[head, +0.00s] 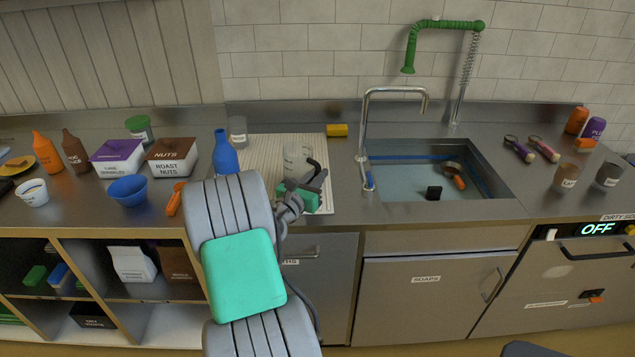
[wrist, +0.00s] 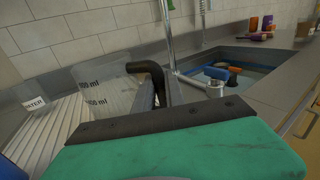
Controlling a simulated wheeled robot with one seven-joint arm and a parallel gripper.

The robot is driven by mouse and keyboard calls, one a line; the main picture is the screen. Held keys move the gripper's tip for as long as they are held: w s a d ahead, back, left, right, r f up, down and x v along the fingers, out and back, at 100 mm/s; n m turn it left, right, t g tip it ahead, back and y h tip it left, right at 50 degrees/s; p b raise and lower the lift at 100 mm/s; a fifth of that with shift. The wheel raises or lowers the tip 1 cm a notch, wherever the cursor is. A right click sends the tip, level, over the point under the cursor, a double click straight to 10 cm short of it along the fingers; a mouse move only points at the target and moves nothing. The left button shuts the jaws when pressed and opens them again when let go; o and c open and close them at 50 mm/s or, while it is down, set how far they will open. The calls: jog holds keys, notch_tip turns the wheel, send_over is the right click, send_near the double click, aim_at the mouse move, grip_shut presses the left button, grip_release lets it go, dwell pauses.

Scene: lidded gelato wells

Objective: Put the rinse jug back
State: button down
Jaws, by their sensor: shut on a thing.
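The rinse jug (head: 296,157) is a clear, pale jug with a black handle, upright on or just above the ribbed draining board (head: 262,150); I cannot tell if it touches. It fills the left middle of the wrist view (wrist: 100,85), where ml marks show on its side. My gripper (head: 312,184), green with dark jaws, is at the handle side of the jug and is shut on its black handle (wrist: 148,72).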

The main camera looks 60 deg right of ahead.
notch_tip(320, 180, down, 2)
jog(key=c, duration=1.4)
grip_release()
jog(key=shift+a, duration=0.15)
